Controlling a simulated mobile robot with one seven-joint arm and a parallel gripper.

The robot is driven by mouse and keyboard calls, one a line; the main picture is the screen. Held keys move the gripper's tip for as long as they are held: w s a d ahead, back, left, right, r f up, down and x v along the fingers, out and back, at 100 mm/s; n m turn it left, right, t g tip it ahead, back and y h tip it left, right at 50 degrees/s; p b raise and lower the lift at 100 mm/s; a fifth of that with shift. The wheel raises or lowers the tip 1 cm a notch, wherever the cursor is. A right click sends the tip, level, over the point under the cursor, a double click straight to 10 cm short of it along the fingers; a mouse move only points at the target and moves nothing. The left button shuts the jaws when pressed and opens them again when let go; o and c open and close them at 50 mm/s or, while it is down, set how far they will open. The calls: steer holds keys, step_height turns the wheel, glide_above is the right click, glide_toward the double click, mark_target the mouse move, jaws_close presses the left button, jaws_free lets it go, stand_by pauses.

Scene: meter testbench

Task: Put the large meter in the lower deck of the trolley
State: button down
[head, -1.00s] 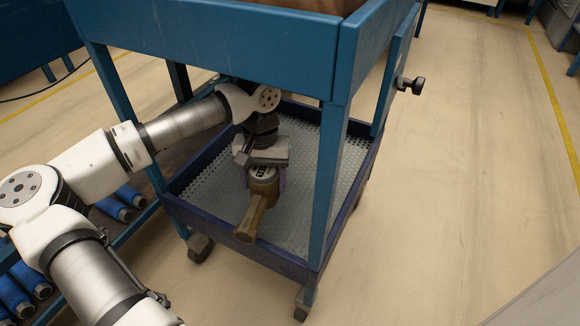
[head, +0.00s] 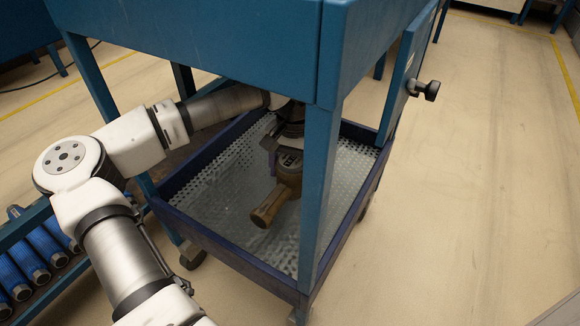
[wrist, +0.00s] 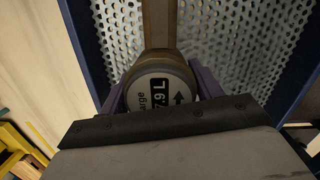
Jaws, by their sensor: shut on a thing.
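The large meter (head: 272,206) is a brass-brown body with a pipe end and a round dial. In the wrist view its dial (wrist: 160,88) shows "arge", "7.9 L" and an arrow. My gripper (head: 289,158) is shut on the meter, with purple fingers (wrist: 113,100) on both sides of the dial. The meter is over the lower deck (head: 215,200) of the blue trolley, inside its rim in the picture. I cannot tell whether it touches the perforated floor. My gripper partly hides the meter's far end.
The trolley's upper deck (head: 200,45) is above my arm, and a corner post (head: 320,190) stands right of the meter. The lower deck has a raised rim (head: 235,252). Bare deck floor surrounds the meter. Several blue cylinders (head: 35,262) lie on a rack at left.

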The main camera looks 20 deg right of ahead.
mark_target(292, 190)
steer(key=shift+f+b, duration=1.2)
steer(key=shift+f, duration=2.1)
steer(key=shift+f, duration=0.15)
steer(key=shift+c, duration=1.5)
jaws_free()
steer(key=r+p, duration=0.1)
steer(key=r, duration=0.3)
steer(key=r+p, duration=0.2)
steer(key=r, duration=0.2)
steer(key=w+d+r+p, duration=0.1)
steer(key=r+p, duration=0.1)
steer(key=r, duration=0.2)
steer(key=shift+r, duration=0.1)
